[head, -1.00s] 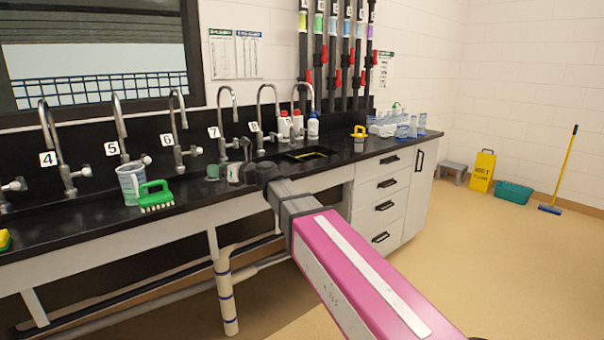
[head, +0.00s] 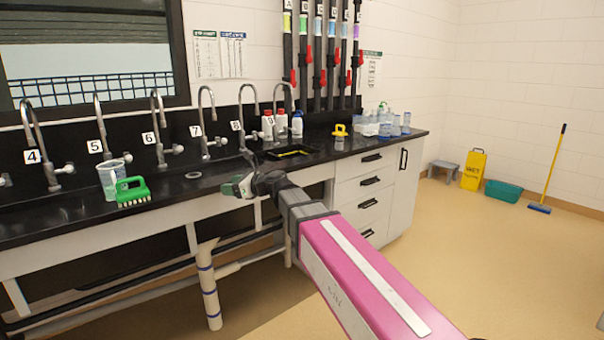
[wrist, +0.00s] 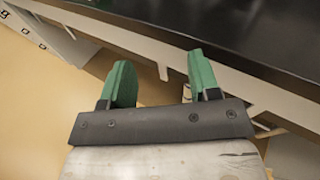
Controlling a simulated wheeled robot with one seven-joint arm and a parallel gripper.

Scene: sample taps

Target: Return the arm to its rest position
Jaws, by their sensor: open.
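My pink and grey arm (head: 365,275) reaches from the lower right toward the counter in the head view. My gripper (head: 236,187) is at its end, beside the front edge of the black counter (head: 60,228). Part of it is hidden by my wrist. In the wrist view the gripper (wrist: 158,82) has two green fingers spread wide apart with nothing between them. Beyond the fingers are the counter's dark top and pale front edge, with tan floor below.
A clear jug (head: 111,178) and a green brush (head: 132,191) stand on the counter at left, before numbered taps. A yellow-handled item (head: 340,131), bottles (head: 281,124) and blue-tinted containers (head: 385,124) stand farther right.

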